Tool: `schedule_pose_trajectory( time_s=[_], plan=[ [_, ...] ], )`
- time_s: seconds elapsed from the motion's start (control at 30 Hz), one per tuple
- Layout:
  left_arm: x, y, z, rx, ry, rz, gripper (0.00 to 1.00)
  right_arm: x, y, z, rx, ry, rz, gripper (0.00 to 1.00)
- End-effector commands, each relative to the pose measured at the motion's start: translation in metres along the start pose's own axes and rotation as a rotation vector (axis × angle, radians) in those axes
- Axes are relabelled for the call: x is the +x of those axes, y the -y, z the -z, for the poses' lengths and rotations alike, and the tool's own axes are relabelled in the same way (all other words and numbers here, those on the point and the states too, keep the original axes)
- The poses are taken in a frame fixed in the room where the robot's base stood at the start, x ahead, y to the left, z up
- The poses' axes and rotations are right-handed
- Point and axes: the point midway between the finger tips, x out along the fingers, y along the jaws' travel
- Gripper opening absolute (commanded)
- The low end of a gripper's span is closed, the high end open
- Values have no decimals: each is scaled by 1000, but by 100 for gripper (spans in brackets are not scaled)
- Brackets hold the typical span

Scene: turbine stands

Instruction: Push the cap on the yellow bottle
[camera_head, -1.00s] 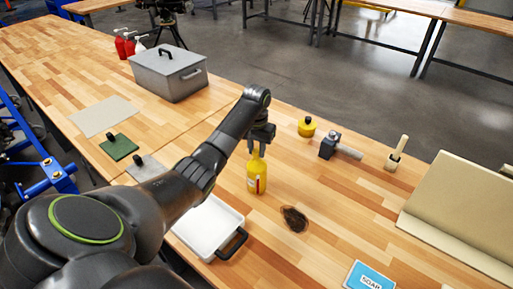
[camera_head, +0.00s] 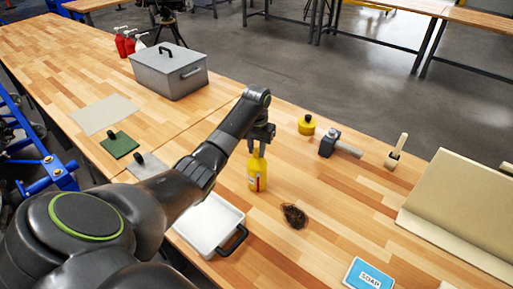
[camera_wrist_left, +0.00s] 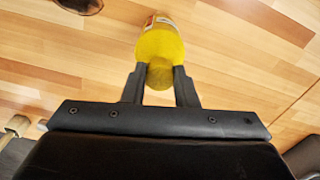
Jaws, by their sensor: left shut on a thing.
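The yellow bottle (camera_head: 257,174) stands upright on the wooden table in the head view, with a label on its side. My left gripper (camera_head: 261,146) is above it, pointing down, with its fingers at the bottle's top. In the left wrist view the two fingers (camera_wrist_left: 160,82) close on the yellow top of the bottle (camera_wrist_left: 160,42). The fingers partly hide the bottle's top and cap. My right gripper is not in view.
A white tray (camera_head: 205,224) with a black handle lies left of the bottle. A dark brown patch (camera_head: 294,216) is to its right. A grey box (camera_head: 169,73) is behind.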

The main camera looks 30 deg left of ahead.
Motion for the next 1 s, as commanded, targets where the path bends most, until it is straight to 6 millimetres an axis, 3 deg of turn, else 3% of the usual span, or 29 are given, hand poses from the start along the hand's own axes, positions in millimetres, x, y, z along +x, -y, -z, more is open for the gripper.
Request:
schedule_pose_trajectory(
  time_s=[0.03, 0.27, 0.3, 0.5, 0.67, 0.77, 1.0],
  plan=[
    [8, 0, -4, -2, 12, -3, 0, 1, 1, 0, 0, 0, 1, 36],
    [10, -1, -5, -2, 17, -4, 0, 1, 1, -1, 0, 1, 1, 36],
    [10, -1, -5, -2, 18, -4, 27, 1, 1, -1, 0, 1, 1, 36],
    [8, 0, -4, -1, 13, -3, 51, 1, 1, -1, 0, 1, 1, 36],
    [6, 0, -3, -1, 10, -2, 51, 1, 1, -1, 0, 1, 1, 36],
    [6, 0, -3, -1, 9, -2, 59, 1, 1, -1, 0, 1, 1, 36],
    [5, 0, -2, -1, 7, -1, 59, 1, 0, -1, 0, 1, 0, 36]
  ],
)
